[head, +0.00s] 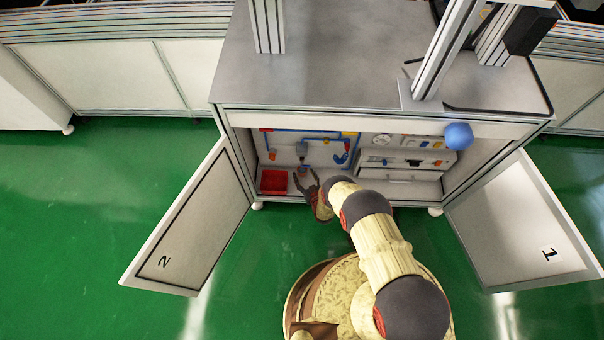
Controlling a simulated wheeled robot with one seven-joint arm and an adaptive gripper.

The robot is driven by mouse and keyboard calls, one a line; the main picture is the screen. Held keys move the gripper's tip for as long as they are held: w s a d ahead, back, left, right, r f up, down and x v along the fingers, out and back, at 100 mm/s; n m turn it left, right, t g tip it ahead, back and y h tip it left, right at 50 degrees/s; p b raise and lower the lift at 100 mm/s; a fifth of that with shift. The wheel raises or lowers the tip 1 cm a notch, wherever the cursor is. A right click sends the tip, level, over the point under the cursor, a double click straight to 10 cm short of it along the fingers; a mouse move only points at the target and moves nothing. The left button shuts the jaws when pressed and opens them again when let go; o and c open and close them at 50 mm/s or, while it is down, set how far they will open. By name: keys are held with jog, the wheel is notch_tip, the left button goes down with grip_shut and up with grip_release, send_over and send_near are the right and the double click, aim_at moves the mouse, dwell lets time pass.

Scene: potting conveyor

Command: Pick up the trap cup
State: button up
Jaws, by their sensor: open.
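A small grey-blue cup-like part (302,148), which looks like the trap cup, hangs under the blue pipe (320,134) at the back of the open cabinet. A small orange piece (304,168) shows just below it; I cannot tell whether they are joined. My gripper (305,175) reaches into the cabinet's left half from the front. Its two fingers are spread, with the tips just below the cup-like part in the picture. Nothing is visibly held. Contact with the orange piece cannot be made out.
A red bin (273,190) stands left of my gripper on the cabinet floor. A panel with fittings (405,155) fills the right half. A blue ball (458,136) is at the upper right. The left door (190,225) and right door (520,225) stand open. Green floor lies in front.

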jog(key=shift+b+x, duration=0.3)
jog(key=shift+x, duration=0.75)
jog(key=shift+c, duration=0.4)
jog(key=c, duration=1)
jog(key=shift+r, duration=0.15)
jog(key=shift+c, duration=0.2)
